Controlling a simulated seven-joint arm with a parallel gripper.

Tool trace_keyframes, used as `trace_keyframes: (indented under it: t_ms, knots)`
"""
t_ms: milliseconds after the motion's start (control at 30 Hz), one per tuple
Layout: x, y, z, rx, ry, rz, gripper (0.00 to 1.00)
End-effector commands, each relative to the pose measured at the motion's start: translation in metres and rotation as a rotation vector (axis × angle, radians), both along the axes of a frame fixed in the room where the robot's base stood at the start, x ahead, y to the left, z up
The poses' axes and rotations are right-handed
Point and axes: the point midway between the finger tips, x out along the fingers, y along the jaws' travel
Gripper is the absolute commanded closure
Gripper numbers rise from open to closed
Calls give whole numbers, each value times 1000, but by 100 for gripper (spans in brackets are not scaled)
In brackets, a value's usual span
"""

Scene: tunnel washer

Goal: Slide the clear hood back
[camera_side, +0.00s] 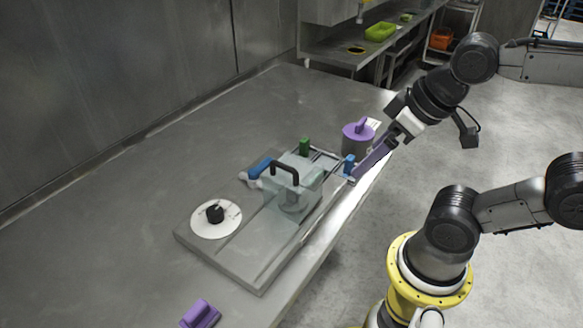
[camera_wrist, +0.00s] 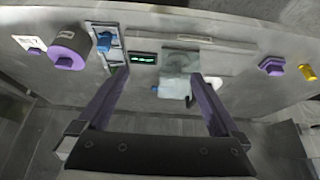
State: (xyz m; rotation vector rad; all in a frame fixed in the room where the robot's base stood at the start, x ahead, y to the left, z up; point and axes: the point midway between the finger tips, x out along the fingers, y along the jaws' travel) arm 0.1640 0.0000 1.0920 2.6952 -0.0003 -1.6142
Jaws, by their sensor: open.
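The clear hood (camera_side: 300,205) is a see-through box with a black arched handle (camera_side: 285,172) on top. It sits over rails on a grey base plate (camera_side: 225,262) on the metal table. A pale block shows through or beside it. My gripper (camera_side: 354,177) is at the right end of the base, near a blue block (camera_side: 349,161), apart from the handle. In the wrist view my gripper (camera_wrist: 158,74) has its two purple fingers spread with nothing between them. The hood seems to be the pale see-through shape (camera_wrist: 181,62) beyond the right finger; its handle is hard to make out there.
A white dial with a black knob (camera_side: 215,213) is at the base's left end. A green block (camera_side: 304,146) and a blue-ended part (camera_side: 260,168) stand behind the hood. A purple-topped cylinder (camera_side: 357,138) stands behind my gripper. A purple piece (camera_side: 200,314) lies in front. The table's left is clear.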

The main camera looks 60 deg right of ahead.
Motion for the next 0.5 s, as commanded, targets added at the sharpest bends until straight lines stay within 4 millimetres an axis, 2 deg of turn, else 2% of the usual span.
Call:
trace_keyframes:
  t_ms: [333,500]
  knots:
    - [0,0,0,0,0,0,2]
    - [-7,1,0,9,38,-3,32]
